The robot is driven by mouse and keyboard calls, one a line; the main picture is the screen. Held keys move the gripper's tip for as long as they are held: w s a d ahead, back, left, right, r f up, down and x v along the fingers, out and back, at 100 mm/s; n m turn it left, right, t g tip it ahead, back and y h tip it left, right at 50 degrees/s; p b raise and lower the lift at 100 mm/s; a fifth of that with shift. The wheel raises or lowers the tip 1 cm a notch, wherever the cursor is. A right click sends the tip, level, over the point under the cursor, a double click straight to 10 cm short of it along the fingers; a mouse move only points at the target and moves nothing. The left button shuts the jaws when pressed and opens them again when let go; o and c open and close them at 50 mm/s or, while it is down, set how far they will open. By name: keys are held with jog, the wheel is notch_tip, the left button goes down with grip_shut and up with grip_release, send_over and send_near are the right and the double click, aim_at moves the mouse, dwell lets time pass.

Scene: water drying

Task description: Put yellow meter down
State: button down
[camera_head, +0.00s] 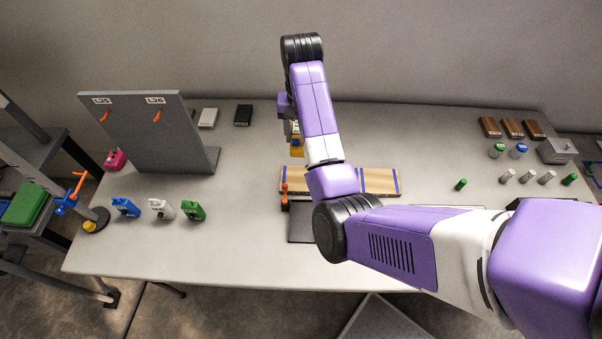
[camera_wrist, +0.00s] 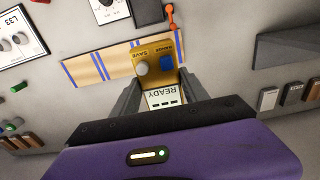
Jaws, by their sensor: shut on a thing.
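The yellow meter (camera_wrist: 150,53) is between the fingers of my gripper (camera_wrist: 160,85) in the wrist view. It has a grey knob, a blue button and a white display reading READY. My gripper is shut on it. In the head view only a small part of the yellow meter (camera_head: 296,146) shows beside my arm, and the gripper itself is mostly hidden. The meter appears near the back of the wooden board with blue stripes (camera_head: 380,181); I cannot tell whether it touches the table.
Blue, white and green devices (camera_head: 158,208) stand at the table's left front. A grey upright panel (camera_head: 150,130) with orange hooks stands behind them. A dark flat item (camera_head: 300,227) lies before the board. Several small cylinders (camera_head: 527,176) stand at right. The table's left middle is clear.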

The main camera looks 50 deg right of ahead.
jog(key=b, duration=0.6)
send_near(301, 180)
jog(key=shift+w+d+f+p, duration=0.1)
jog(key=shift+f+p, duration=0.5)
jog(key=shift+f, duration=2.45)
jog(key=shift+f, duration=0.2)
jog(key=c, duration=0.6)
grip_release()
notch_tip(301, 180, up, 12)
jog(key=shift+r, duration=0.2)
